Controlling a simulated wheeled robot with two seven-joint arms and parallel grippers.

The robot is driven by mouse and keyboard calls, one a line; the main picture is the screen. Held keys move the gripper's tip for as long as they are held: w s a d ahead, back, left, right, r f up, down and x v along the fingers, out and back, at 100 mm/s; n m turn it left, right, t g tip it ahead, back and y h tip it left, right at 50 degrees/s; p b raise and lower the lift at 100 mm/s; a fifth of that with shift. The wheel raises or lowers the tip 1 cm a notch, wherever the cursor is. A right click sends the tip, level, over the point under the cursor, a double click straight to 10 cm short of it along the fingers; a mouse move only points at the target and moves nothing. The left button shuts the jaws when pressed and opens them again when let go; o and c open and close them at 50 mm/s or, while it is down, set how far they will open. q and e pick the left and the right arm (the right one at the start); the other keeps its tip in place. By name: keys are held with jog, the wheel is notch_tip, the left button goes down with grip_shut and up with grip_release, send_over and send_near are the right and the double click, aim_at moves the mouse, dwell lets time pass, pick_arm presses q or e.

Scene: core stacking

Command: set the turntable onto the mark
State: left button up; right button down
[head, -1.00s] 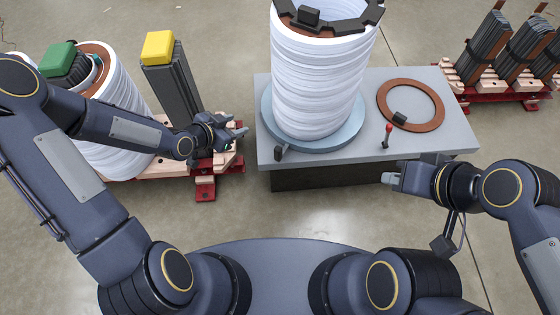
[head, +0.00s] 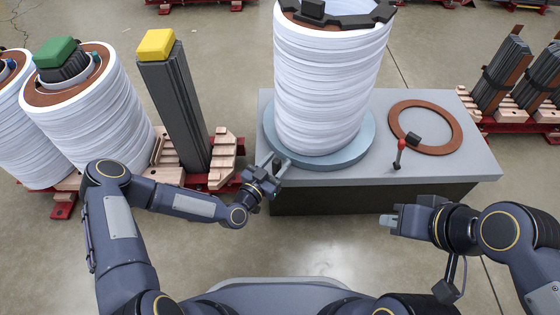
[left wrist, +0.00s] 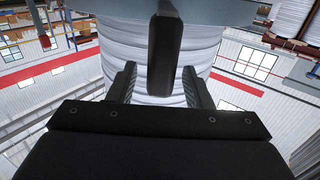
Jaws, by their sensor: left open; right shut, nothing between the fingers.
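The turntable (head: 364,140) is a round blue-grey disc on the grey table, bearing a tall white coil (head: 325,90). My left gripper (head: 275,163) is at the disc's near-left edge, where a dark handle showed earlier. In the left wrist view a dark upright bar (left wrist: 165,50) stands between the open fingers (left wrist: 160,90), apparently that handle. The fingers are apart from it. In the head view my gripper hides most of the handle. A small red post (head: 400,154) with a black block (head: 413,138) stands right of the disc. I cannot tell which feature is the mark. My right gripper (head: 389,221) is shut and empty before the table.
A brown ring (head: 452,120) lies flat on the grey table (head: 465,165). Left are white coils (head: 95,110) and a yellow-topped dark stack (head: 178,95) on a red-framed pallet. Dark stacks (head: 502,75) stand at right. The floor before the table is clear.

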pick_arm(q)
jog(key=shift+x, duration=1.05)
jog(key=shift+c, duration=0.3)
grip_shut()
